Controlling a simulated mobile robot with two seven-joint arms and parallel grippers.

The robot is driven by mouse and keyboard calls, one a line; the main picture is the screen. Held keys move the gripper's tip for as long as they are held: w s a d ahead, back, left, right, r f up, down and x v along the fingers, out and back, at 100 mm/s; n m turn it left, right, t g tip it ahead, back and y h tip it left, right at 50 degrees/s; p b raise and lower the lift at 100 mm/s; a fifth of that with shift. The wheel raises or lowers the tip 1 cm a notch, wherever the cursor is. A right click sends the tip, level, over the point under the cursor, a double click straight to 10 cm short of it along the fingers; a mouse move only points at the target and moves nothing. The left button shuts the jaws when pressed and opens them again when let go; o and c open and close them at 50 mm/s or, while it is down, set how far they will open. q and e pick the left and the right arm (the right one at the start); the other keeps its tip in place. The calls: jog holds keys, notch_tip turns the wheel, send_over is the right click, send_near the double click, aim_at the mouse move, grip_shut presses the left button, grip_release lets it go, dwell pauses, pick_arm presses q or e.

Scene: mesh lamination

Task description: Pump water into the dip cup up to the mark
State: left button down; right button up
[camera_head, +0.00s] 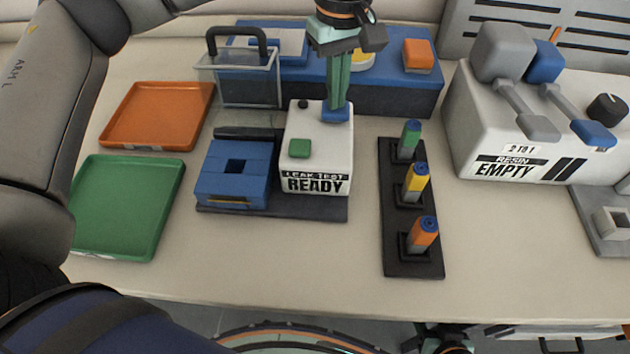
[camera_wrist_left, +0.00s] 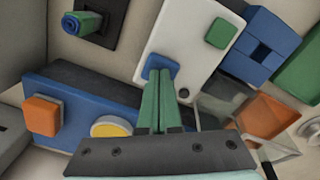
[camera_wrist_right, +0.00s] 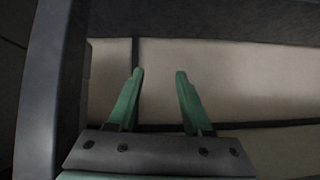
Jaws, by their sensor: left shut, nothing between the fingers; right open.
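My left gripper (camera_head: 338,112) comes down from the top, shut and empty. Its tips are at the blue button (camera_head: 326,116) on the white box marked LEAK TEST READY (camera_head: 316,160). They look to touch it or hover just over it; I cannot tell if it is pressed. The button also shows in the left wrist view (camera_wrist_left: 160,64). A clear container with a dark handle (camera_head: 245,85) stands at the back left; I cannot tell if it is the dip cup. No water or fill mark can be made out. My right gripper (camera_wrist_right: 159,75) is open and empty.
A blue block with a square hole (camera_head: 232,187) sits left of the white box. A black rack (camera_head: 413,262) holds three coloured pegs. Orange (camera_head: 152,118) and green (camera_head: 125,205) trays lie left. A machine marked RESIN EMPTY (camera_head: 480,130) stands right. The front table strip is clear.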

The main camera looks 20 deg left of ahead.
pick_arm(q)
notch_tip(320, 180, up, 2)
jog(key=shift+p, duration=0.55)
jog(key=shift+r+p, duration=0.55)
jog(key=shift+r, duration=0.25)
jog(key=shift+r+p, duration=0.3)
jog(key=shift+r, duration=0.1)
notch_tip(320, 180, up, 2)
jog(key=shift+r+p, duration=0.15)
jog(key=shift+p, duration=0.7)
jog(key=shift+r, duration=0.3)
pick_arm(e)
jog(key=shift+s+r, duration=0.15)
jog(key=shift+r, duration=0.65)
jog(key=shift+s+r, duration=0.1)
jog(key=shift+r, duration=0.7)
jog(key=shift+w+d+r, duration=0.1)
jog(key=shift+w+r, duration=0.05)
jog(key=shift+r, duration=0.05)
